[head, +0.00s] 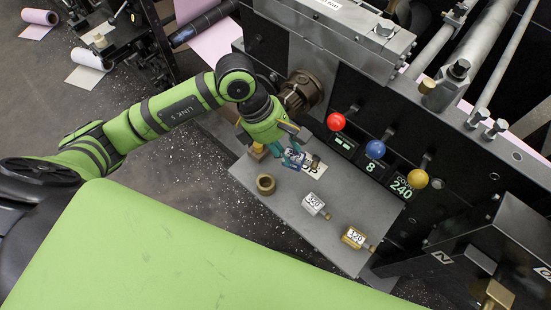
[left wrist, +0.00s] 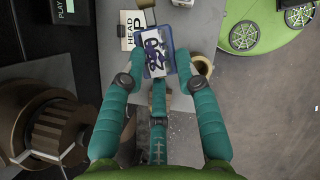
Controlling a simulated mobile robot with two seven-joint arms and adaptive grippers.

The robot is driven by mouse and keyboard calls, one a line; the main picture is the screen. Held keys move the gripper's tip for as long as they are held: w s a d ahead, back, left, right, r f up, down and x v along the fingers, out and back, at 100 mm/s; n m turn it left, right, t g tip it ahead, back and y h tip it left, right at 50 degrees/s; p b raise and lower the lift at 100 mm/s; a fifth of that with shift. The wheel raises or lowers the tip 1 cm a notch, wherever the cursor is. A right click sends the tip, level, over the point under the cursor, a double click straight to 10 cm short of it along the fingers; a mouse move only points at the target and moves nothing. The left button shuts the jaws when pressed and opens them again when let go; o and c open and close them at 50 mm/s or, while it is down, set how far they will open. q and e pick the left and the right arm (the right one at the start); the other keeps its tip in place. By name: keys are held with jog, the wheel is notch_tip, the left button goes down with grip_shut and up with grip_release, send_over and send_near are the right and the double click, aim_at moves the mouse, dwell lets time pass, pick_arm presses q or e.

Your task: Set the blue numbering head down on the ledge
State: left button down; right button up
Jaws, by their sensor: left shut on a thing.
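The blue numbering head (head: 296,159) is held at the tip of my left gripper (head: 293,151), over the far part of the grey ledge (head: 285,211). In the left wrist view the blue head (left wrist: 154,51) shows a white label with dark digits, and it sits between the teal fingers of my left gripper (left wrist: 160,65). The fingers are shut on its sides. The ledge (left wrist: 207,22) shows behind it. I cannot tell whether the head touches the ledge. My right gripper is not in view.
A brass ring (head: 265,184), a silver numbering head (head: 314,204) and a brass one (head: 354,237) stand on the ledge. Red (head: 336,121), blue (head: 375,149) and yellow (head: 417,178) knobs stick out from the dark machine panel behind.

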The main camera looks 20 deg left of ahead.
pick_arm(q)
jog(key=f+n+b, duration=0.1)
jog(key=f+b, duration=0.1)
jog(key=f, duration=0.1)
jog(key=a+f+n+t+b, duration=0.1)
jog(key=f+n, duration=0.1)
jog(key=f, duration=0.1)
jog(key=a+f+n+t+b, duration=0.1)
jog(key=f+n+b, duration=0.1)
jog(key=f, duration=0.1)
jog(key=shift+w+a+f+y+b, duration=0.1)
jog(key=shift+a+f+y+b, duration=0.05)
jog(key=shift+y+b, duration=0.2)
jog(key=shift+f+b, duration=0.35)
jog(key=shift+f, duration=0.3)
jog(key=shift+f+b, duration=0.3)
jog(key=shift+b, duration=0.05)
jog(key=shift+f, duration=0.25)
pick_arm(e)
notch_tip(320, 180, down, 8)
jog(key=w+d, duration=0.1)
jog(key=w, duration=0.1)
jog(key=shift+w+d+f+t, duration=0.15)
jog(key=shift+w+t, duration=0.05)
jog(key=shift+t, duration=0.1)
pick_arm(q)
jog(key=c, duration=0.8)
grip_release()
jog(key=shift+c, duration=0.2)
